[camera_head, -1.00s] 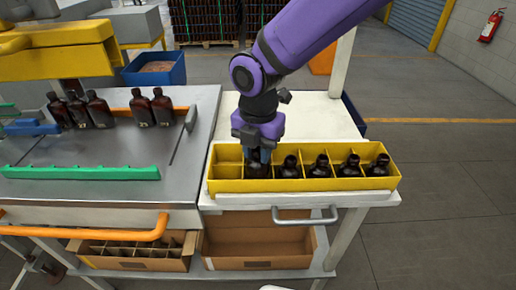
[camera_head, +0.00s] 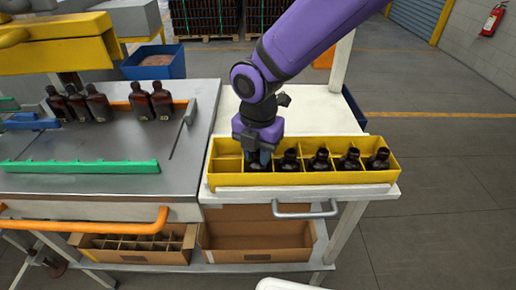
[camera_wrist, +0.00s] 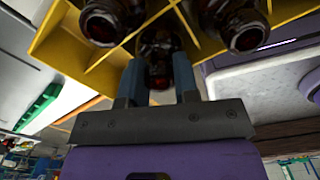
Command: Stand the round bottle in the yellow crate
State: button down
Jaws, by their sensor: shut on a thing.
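The yellow crate (camera_head: 300,179) stands on the white table and has compartments in rows. My gripper (camera_head: 259,152) points down into its second front compartment from the left. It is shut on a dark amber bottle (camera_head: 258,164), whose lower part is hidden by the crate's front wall. In the wrist view, the bottle (camera_wrist: 160,62) sits between my two fingers (camera_wrist: 158,88), inside the yellow walls. I cannot tell whether its base touches the crate floor.
Several dark bottles (camera_head: 320,160) fill the front compartments to the right. The front left compartment looks empty. More bottles (camera_head: 98,104) stand on the grey workbench at left, behind a green rail (camera_head: 80,167). A handle (camera_head: 305,209) juts from the table front.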

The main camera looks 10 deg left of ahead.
jog(key=shift+f, duration=0.15)
jog(key=c, duration=0.8)
grip_release()
notch_tip(320, 180, up, 11)
jog(key=shift+f, duration=0.1)
jog(key=shift+d, duration=0.1)
